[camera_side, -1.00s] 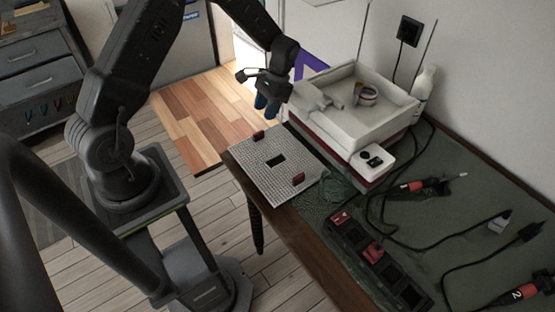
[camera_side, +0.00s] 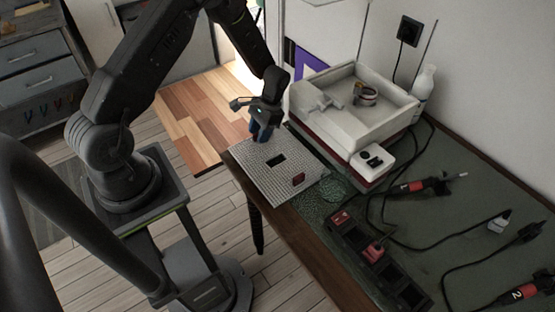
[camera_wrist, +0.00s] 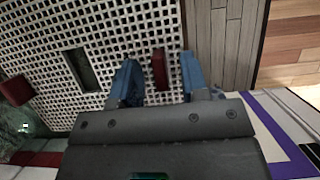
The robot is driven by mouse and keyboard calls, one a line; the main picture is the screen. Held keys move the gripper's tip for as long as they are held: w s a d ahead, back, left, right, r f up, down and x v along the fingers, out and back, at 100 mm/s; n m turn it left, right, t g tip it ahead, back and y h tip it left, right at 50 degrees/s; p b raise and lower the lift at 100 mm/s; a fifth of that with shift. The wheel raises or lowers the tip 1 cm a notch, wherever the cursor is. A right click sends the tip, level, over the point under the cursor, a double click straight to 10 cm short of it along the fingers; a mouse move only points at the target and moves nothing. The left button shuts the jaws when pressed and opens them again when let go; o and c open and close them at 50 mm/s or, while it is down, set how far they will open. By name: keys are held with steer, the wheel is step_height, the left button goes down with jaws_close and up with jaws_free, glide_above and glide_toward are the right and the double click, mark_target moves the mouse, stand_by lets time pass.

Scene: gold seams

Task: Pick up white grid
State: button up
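The white grid (camera_side: 270,183) lies flat on the near left end of the table, with a dark rectangular slot in its middle. It fills much of the wrist view (camera_wrist: 125,45). One red handle (camera_side: 298,179) stands on its near right side and shows at the left edge of the wrist view (camera_wrist: 16,90). The other red handle (camera_wrist: 159,70) lies between my gripper's (camera_wrist: 160,85) two blue fingers, with gaps on both sides. My gripper (camera_side: 261,133) is open, low over the grid's far edge, and hides that handle in the side view.
A white box (camera_side: 345,95) stands right beyond the grid, with a small white unit (camera_side: 372,161) beside it. A black tray with red blocks (camera_side: 375,255) sits on the near table edge. Cables and red-black tools (camera_side: 420,186) lie to the right.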

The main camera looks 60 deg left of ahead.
jaws_close()
steer(key=shift+r, duration=0.1)
stand_by(0.3)
